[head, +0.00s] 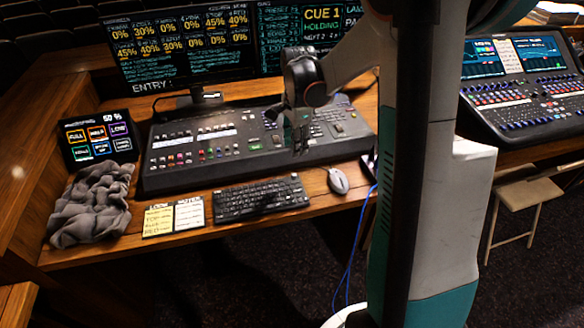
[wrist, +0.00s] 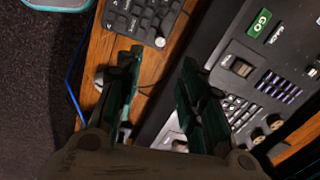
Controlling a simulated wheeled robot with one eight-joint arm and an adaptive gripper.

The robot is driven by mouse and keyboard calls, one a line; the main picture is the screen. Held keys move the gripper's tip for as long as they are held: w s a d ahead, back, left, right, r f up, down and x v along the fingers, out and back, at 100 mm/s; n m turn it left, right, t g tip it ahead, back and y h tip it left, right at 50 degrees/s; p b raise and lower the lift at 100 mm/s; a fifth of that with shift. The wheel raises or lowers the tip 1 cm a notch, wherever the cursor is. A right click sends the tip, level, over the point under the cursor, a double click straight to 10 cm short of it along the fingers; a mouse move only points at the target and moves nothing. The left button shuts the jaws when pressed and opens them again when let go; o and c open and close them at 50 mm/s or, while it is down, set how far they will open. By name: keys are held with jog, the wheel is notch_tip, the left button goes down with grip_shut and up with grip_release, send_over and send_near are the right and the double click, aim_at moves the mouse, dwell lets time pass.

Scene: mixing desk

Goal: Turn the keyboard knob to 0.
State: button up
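The black keyboard (head: 262,198) lies on the wooden desk in front of the lighting console, and its corner (wrist: 138,16) shows at the top of the wrist view. A small pale round knob (wrist: 160,42) sits at the keyboard's corner; its setting is too small to read. In the head view the knob is too small to make out clearly. My gripper (wrist: 161,57) is open and empty, its two dark fingers apart. In the wrist view the knob appears just beyond the gap between the fingertips. In the head view my gripper (head: 296,132) hangs over the console, behind the keyboard's right end.
The console (head: 215,145) with its buttons and faders stands right behind the keyboard. A mouse (head: 338,181) lies right of the keyboard. Two note cards (head: 173,217) and a grey cloth (head: 92,205) lie to its left. Monitors (head: 185,45) stand behind. A blue cable (head: 358,240) hangs off the front edge.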

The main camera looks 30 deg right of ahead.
aim_at(294, 174)
jog(key=f+b, duration=0.1)
jog(key=f, duration=0.3)
jog(key=f+b, duration=0.1)
jog(key=f, duration=0.3)
jog(key=f+b, duration=0.2)
jog(key=f, duration=0.2)
jog(key=shift+w+f, duration=0.3)
jog(key=shift+f, duration=0.1)
grip_shut()
